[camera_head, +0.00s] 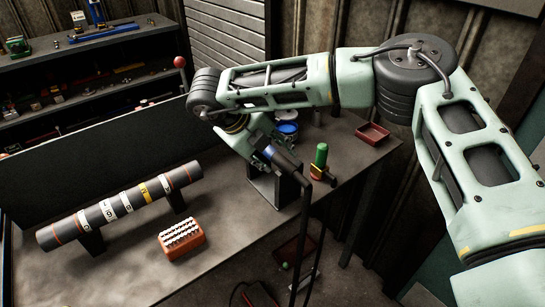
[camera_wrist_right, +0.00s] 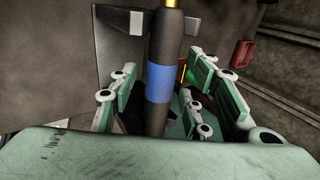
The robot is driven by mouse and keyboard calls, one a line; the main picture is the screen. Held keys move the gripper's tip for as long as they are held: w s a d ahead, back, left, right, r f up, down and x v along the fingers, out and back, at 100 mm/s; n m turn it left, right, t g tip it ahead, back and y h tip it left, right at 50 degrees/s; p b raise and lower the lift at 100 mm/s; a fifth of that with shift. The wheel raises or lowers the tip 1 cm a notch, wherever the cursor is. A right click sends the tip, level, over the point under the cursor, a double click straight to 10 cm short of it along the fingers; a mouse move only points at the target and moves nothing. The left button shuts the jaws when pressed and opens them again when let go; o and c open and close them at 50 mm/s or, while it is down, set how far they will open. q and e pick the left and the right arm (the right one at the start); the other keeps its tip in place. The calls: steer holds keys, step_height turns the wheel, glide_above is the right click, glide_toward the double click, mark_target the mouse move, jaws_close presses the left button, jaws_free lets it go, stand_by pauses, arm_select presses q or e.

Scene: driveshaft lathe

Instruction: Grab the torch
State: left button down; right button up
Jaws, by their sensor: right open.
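The torch (camera_head: 277,157), a dark rod with a blue band, leans on a dark stand (camera_head: 268,188) at the table's right part. In the right wrist view the torch (camera_wrist_right: 161,50) runs upright through the middle. My right gripper (camera_head: 254,142) is at the torch, partly hidden by its own arm. In the wrist view the right gripper (camera_wrist_right: 162,85) is open, with fingers on both sides of the torch. Gaps show between fingers and torch, and the torch's lower end is hidden behind the palm. My left gripper is out of view.
A long grey shaft (camera_head: 118,207) rests on supports at the left. An orange block with white pegs (camera_head: 181,239) stands in front. A green-topped bottle (camera_head: 321,155), blue can (camera_head: 287,130) and red tray (camera_head: 372,134) are near the torch. Dark cables (camera_head: 306,205) hang below it.

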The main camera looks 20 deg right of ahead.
steer(key=shift+c, duration=0.4)
steer(key=shift+a, duration=0.1)
steer(key=c, duration=0.3)
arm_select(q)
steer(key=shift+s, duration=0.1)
arm_select(e)
jaws_close()
steer(key=shift+r, duration=0.2)
